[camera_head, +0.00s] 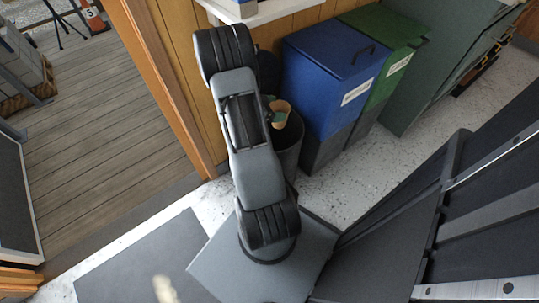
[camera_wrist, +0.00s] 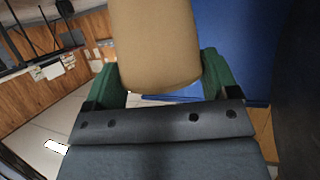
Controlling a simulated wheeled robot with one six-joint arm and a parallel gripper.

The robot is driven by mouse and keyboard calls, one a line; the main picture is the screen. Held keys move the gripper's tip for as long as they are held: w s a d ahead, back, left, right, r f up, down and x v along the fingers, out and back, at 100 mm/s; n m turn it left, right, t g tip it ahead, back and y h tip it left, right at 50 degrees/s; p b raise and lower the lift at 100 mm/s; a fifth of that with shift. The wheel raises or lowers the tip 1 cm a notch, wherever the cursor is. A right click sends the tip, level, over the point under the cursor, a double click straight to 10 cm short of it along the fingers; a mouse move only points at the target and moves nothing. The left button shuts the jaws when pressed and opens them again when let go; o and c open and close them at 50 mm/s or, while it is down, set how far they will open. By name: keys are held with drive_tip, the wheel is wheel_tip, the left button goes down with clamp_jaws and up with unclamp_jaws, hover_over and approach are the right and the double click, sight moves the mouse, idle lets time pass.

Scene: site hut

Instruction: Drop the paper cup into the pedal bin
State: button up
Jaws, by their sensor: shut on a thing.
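The tan paper cup (camera_wrist: 157,45) is between the green fingers of my gripper (camera_wrist: 160,82) and fills the upper middle of the wrist view. My gripper is shut on it. In the head view the paper cup (camera_head: 281,107) shows small, just right of my arm, with a bit of a green finger beside it. A dark grey round bin (camera_head: 289,158), apparently the pedal bin, stands on the floor behind my arm. The cup overlaps its upper rim in the picture; its height above the rim cannot be told. My arm hides the bin's left part.
A blue-lidded bin (camera_head: 325,75) and a green-lidded bin (camera_head: 398,62) stand close right of the round bin. A wooden wall and a white ledge (camera_head: 238,10) are behind. A doorway to a plank deck (camera_head: 100,130) is left. Speckled floor (camera_head: 345,185) shows in front of the bins.

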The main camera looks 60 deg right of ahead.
drive_tip(key=o, duration=1)
drive_tip(key=shift+r, duration=0.1)
drive_tip(key=p+v, duration=0.4)
drive_tip(key=v, duration=0.9)
drive_tip(key=shift+w+a+r, duration=0.1)
drive_tip(key=shift+w+a, duration=0.1)
drive_tip(key=shift+w, duration=0.05)
